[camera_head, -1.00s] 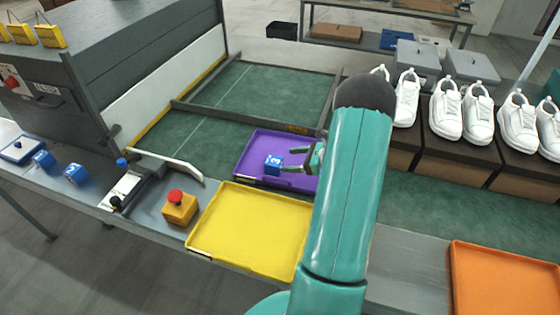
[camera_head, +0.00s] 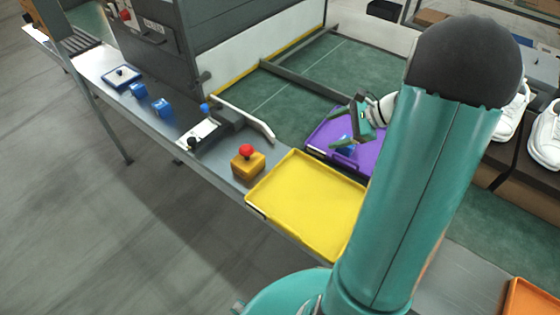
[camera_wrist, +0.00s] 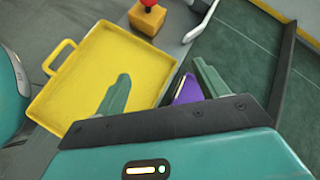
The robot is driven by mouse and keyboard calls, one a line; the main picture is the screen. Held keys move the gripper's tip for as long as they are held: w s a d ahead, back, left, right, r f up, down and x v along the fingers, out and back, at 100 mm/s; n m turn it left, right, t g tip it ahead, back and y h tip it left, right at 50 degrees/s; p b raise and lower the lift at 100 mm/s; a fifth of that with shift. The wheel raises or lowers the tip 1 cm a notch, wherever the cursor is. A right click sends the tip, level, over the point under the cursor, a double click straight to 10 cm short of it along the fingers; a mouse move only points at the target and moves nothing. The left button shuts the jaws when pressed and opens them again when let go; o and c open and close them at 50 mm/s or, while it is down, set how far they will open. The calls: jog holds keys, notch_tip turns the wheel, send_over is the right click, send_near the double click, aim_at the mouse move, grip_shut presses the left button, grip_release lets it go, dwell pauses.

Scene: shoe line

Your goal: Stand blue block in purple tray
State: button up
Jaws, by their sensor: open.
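The purple tray (camera_head: 368,160) lies on the green belt, partly hidden behind my arm in the head view. A sliver of the purple tray (camera_wrist: 187,91) shows between the fingers in the wrist view.
A yellow tray (camera_head: 312,202) sits in front of the purple one. A red-topped button box (camera_head: 247,162) stands left of it. Two other blue blocks (camera_head: 138,90) (camera_head: 162,107) are farther left on the metal ledge. White shoes (camera_head: 545,135) stand at the right.

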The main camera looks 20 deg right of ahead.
jog(key=s+a+r+n+g+h, duration=0.1)
jog(key=s+a+r+n+g, duration=0.1)
jog(key=a+r+n, duration=0.45)
jog(key=s+a+r+n+g+h, duration=0.2)
jog(key=a+n, duration=0.1)
jog(key=a, duration=0.6)
jog(key=s+a+r+n+t+h, duration=0.3)
jog(key=s+a+r+n, duration=0.3)
jog(key=s+a+n, duration=0.3)
jog(key=shift+s+n+h, duration=0.9)
jog(key=shift+s+n, duration=0.2)
jog(key=shift+n, duration=0.35)
